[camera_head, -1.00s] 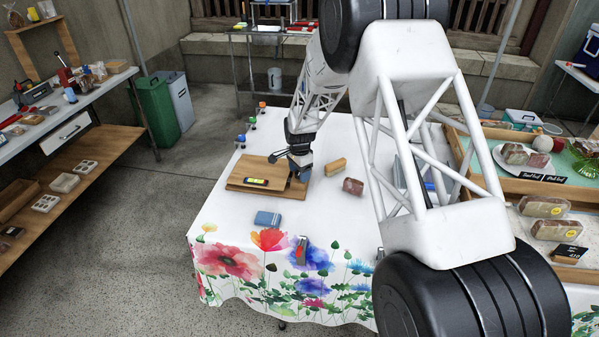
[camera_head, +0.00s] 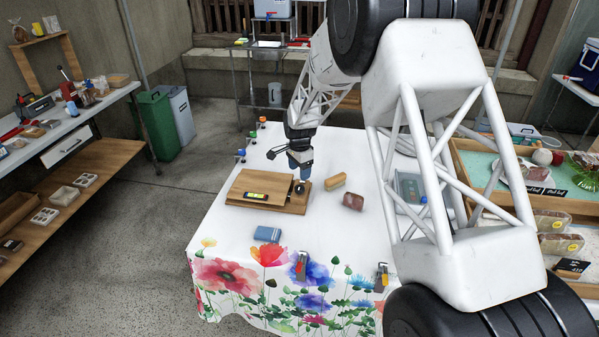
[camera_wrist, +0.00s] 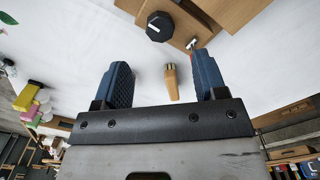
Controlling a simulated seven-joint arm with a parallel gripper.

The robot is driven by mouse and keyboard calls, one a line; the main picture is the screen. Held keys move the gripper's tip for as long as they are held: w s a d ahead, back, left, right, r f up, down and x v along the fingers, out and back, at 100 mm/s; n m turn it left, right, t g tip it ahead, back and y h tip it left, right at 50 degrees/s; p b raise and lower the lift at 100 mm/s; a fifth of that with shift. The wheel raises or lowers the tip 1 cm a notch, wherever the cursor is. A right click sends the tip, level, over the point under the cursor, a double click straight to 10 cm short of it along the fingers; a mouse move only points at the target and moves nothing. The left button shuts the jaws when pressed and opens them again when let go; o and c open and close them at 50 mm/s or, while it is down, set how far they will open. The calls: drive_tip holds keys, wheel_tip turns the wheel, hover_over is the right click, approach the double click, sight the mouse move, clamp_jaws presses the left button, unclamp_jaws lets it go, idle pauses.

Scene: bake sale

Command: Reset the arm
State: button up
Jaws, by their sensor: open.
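My gripper (camera_head: 300,172) is above the right end of a wooden box (camera_head: 270,197) on the table with the flowered white cloth (camera_head: 225,225). In the wrist view my gripper (camera_wrist: 163,75) shows two blue fingers spread wide apart, with nothing held between them. A black knob (camera_wrist: 159,27) on the wooden box shows beyond the fingers. In the head view, my own arm hides part of the table's right side.
A yellow level (camera_head: 256,195) lies on the box. A tan block (camera_head: 335,181), a reddish wrapped loaf (camera_head: 353,201) and a blue box (camera_head: 267,234) lie on the cloth. Clamps (camera_head: 301,266) grip the front edge.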

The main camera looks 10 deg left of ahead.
drive_tip(key=shift+r, duration=0.1)
drive_tip(key=s+d+r+n+t, duration=0.1)
drive_tip(key=s+d+r+n, duration=0.3)
drive_tip(key=s+d+r, duration=1.75)
drive_tip(key=s+d+r+n, duration=0.1)
drive_tip(key=s+d, duration=0.3)
drive_tip(key=s, duration=0.6)
drive_tip(key=s+d+r+n+t, duration=0.1)
drive_tip(key=s+d, duration=0.4)
drive_tip(key=s, duration=0.5)
drive_tip(key=s+d+r+n, duration=0.2)
drive_tip(key=s+d, duration=0.3)
drive_tip(key=s, duration=0.5)
drive_tip(key=shift+s+n+t, duration=0.3)
drive_tip(key=shift+s+n, duration=0.1)
drive_tip(key=shift+n, duration=0.1)
drive_tip(key=shift+c, duration=0.4)
